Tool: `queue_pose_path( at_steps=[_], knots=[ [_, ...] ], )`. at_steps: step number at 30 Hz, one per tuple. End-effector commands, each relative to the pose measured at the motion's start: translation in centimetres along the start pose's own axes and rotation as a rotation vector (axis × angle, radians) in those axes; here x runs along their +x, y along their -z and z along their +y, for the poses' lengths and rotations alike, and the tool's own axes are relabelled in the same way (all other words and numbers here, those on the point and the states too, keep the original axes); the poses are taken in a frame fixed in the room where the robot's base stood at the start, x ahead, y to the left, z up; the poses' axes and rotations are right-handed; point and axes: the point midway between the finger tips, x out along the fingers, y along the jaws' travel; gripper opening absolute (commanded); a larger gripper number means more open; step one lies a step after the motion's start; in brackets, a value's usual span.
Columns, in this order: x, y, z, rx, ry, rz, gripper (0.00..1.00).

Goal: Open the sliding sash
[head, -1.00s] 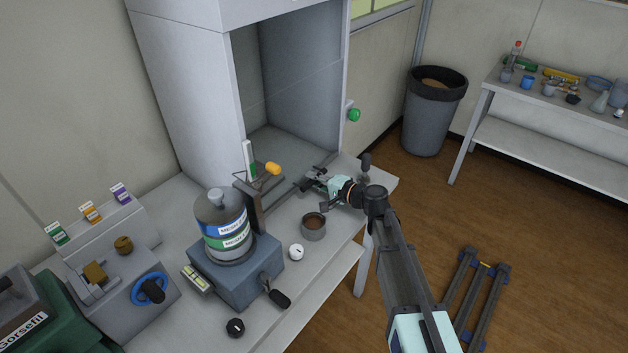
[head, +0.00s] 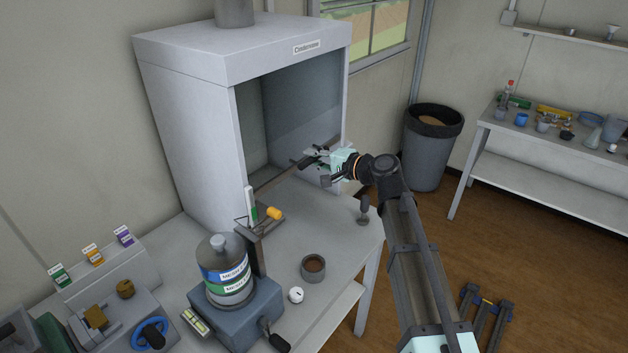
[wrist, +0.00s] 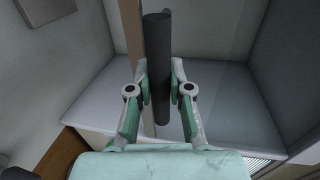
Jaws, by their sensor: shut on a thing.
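The fume cupboard (head: 190,110) stands at the back of the bench with its front partly open. The sash's thin brown lower rail (head: 280,180) crosses the opening at a slant, with a gap beneath it above the bench. My gripper (head: 314,157) is at the right part of this rail. In the wrist view my gripper (wrist: 161,88) is shut around the dark round sash handle (wrist: 157,60), one finger on each side. The brown rail (wrist: 134,35) shows just behind the handle. Glass above the rail is hard to make out.
A bottle (head: 225,270) on a blue-grey machine (head: 240,305) and a stand with a yellow-ended piece (head: 273,213) are in front of the cupboard. A brown-filled cup (head: 313,268) and a dark-handled tool (head: 364,210) stand on the bench. A bin (head: 430,150) is at right.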

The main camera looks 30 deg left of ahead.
Motion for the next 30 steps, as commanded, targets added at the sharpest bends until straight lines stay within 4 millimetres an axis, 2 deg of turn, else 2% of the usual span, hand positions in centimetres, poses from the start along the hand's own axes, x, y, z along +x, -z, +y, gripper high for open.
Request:
queue_pose_path(
  at_steps=[1, 3, 9, 14, 24, 25, 26, 27, 30],
  knots=[
    [-0.2, 0.1, -1.8, -0.002, 0.004, 0.001, 0.0],
    [-0.5, 0.1, -3.1, -0.001, 0.003, 0.001, 0.0],
    [-1.0, 0.1, -5.5, 0.0, 0.002, 0.0, 0.0],
    [-1.1, 0.1, -6.2, 0.0, 0.002, 0.0, 0.0],
    [-1.2, 0.1, -6.2, 0.0, 0.001, 0.0, 0.0],
    [-1.1, 0.1, -6.1, 0.0, 0.001, 0.0, 0.3],
    [-1.1, 0.1, -6.1, 0.0, 0.001, 0.0, 0.4],
    [-1.1, 0.0, -6.1, 0.0, 0.001, 0.0, 0.45],
    [-1.2, 0.0, -6.1, 0.0, 0.001, 0.0, 0.45]
  ],
)
